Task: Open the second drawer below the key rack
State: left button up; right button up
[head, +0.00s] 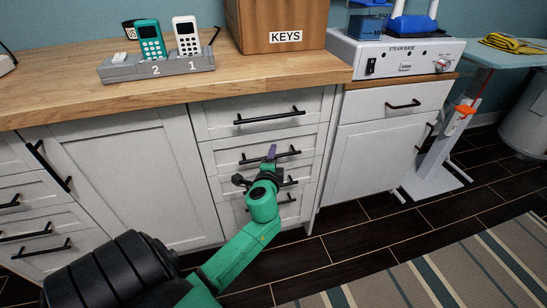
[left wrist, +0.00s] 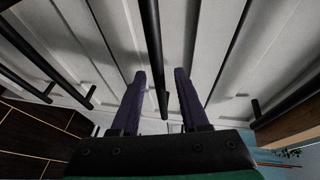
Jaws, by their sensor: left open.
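The wooden key rack box (head: 284,18) labelled KEYS stands on the counter above a stack of white drawers. The second drawer down (head: 229,159) looks flush with the cabinet. Its black bar handle (head: 290,153) runs across its front. My left gripper (head: 268,156) is at this handle and covers part of it. In the left wrist view, the purple fingers (left wrist: 161,75) are open on either side of a black bar handle (left wrist: 152,35). Contact cannot be told. My right gripper is not in view.
The top drawer's handle (head: 270,117) is just above, and lower handles sit partly behind my left arm. The wooden counter (head: 190,89) overhangs the drawers. A cabinet door (head: 133,185) lies left, and a steam base unit (head: 405,57) stands right.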

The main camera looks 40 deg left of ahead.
pick_arm(q)
grip_shut()
dwell(1.3)
